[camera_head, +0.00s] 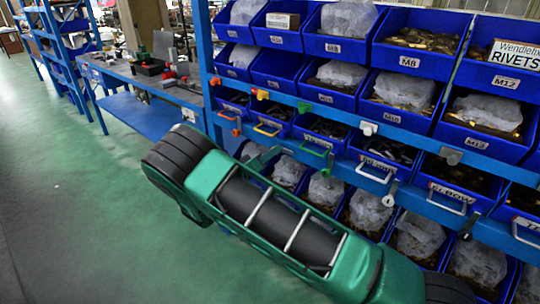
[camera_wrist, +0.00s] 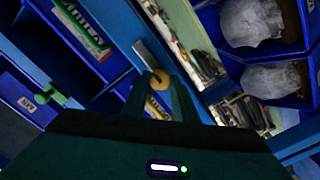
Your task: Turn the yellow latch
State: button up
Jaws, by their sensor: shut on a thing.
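In the wrist view, my gripper (camera_wrist: 159,96) has its two dark fingers closed around a small yellow latch (camera_wrist: 160,78). The yellow knob shows between the fingertips, and its lower part is hidden by the fingers. In the head view, a yellow knob (camera_head: 262,95) sits on the blue rail of the rack, with a yellow handle below it. I cannot tell whether that knob is the one in my fingers.
A green knob (camera_wrist: 55,85) is left of my fingers in the wrist view. Blue bins (camera_head: 405,60) with bagged parts fill the rack (camera_head: 205,65). Other coloured knobs and handles line the rails. A workbench (camera_head: 140,80) stands at the back left. The green floor (camera_head: 70,190) is clear.

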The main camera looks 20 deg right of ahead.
jog(key=shift+f, duration=0.35)
jog(key=o, duration=1)
jog(key=shift+o, duration=0.2)
jog(key=shift+r, duration=0.15)
jog(key=v, duration=1)
jog(key=shift+s+a, duration=0.2)
jog(key=shift+a, duration=0.15)
